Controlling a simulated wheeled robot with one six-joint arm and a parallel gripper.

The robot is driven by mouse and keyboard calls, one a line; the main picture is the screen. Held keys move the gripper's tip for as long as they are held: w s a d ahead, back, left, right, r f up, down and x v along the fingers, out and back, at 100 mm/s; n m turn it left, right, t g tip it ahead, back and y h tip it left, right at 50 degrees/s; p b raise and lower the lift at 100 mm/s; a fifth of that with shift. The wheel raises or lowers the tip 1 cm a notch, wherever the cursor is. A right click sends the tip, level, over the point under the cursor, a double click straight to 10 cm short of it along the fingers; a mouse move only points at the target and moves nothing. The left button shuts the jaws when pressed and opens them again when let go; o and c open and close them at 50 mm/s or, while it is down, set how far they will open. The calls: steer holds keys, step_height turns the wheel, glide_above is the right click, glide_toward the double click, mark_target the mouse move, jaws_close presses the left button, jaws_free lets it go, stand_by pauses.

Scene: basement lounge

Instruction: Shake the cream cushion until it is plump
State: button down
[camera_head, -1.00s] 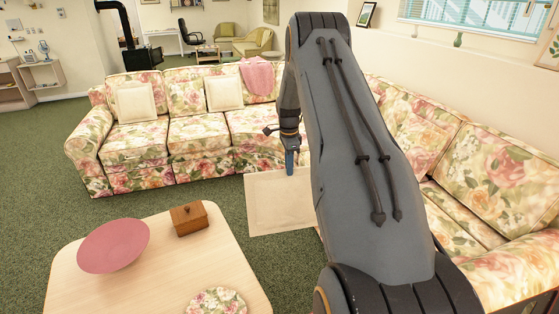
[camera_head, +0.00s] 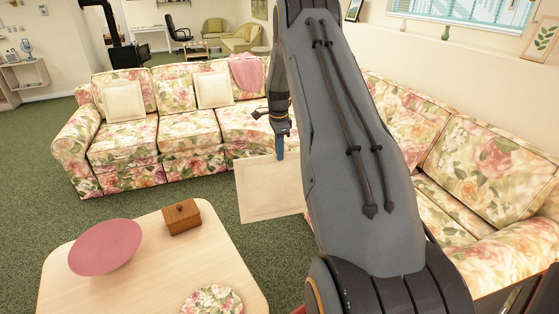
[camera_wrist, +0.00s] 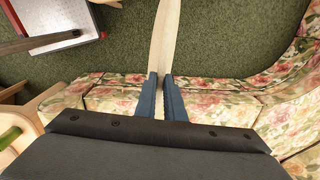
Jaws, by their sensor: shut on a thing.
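The cream cushion (camera_head: 268,190) hangs in the air in the head view, between the table and the floral sofa. My gripper (camera_head: 280,150) is shut on its top edge, and my arm hides the cushion's right part. In the wrist view the cushion (camera_wrist: 165,40) shows edge-on as a narrow pale strip running away from the fingers. My gripper also shows there (camera_wrist: 161,82), its two blue fingers on either side of the cushion's edge.
A corner sofa (camera_head: 190,128) with floral covers bears two other cream cushions (camera_head: 123,101) and a pink throw (camera_head: 247,73). A pale table (camera_head: 150,275) in front holds a pink bowl (camera_head: 105,247), a wooden box (camera_head: 182,217) and a floral plate (camera_head: 212,302). Green carpet lies open at left.

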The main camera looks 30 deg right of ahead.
mark_target(280, 163)
step_height(280, 163, down, 4)
steer(key=shift+f, duration=0.25)
step_height(280, 163, up, 5)
steer(key=shift+w+f, duration=0.1)
steer(key=shift+f, duration=0.1)
steer(key=f, duration=0.2)
steer(key=s+f, duration=0.1)
steer(key=shift+s+a+f, duration=0.1)
steer(key=shift+a+f, duration=0.2)
steer(key=shift+f, duration=0.05)
steer(key=shift+w+d+f, duration=0.35)
steer(key=shift+w+f, duration=0.1)
steer(key=shift+f, duration=0.1)
steer(key=shift+w+r, duration=0.1)
steer(key=shift+w, duration=0.05)
steer(key=shift+s+a+r, duration=0.15)
steer(key=shift+s+r, duration=0.05)
steer(key=shift+s, duration=0.05)
steer(key=shift+w+f, duration=0.1)
